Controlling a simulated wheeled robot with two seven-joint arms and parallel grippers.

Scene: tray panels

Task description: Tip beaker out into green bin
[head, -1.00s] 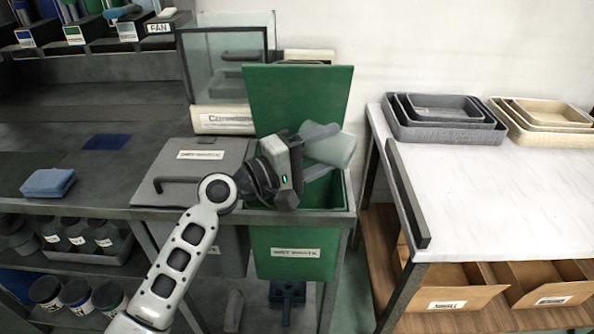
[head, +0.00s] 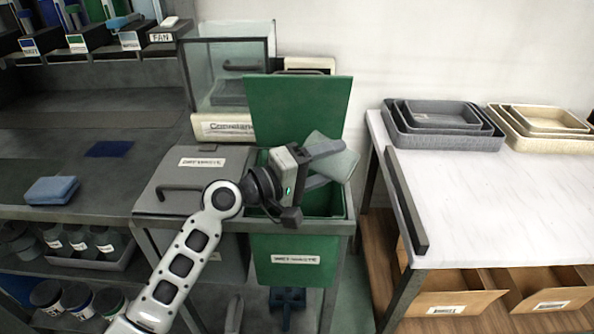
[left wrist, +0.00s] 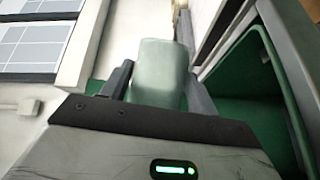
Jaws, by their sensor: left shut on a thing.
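The beaker (head: 338,163) is a pale grey-green, cup-like vessel, tilted over the green bin. It also shows in the left wrist view (left wrist: 158,75), between the two fingers. My left gripper (head: 328,163) is shut on it, above the bin opening. The green bin (head: 295,262) has its lid (head: 298,108) raised behind it and a label on its front. The bin's inside shows only in part, and I cannot see whether anything is in it or in the beaker. My right gripper is not in view.
A grey lidded bin (head: 180,205) stands left of the green bin. A glass case (head: 230,70) is behind. A white table (head: 500,200) with nested grey trays (head: 440,140) and beige trays stands to the right. A blue folded cloth (head: 52,189) lies on the dark bench.

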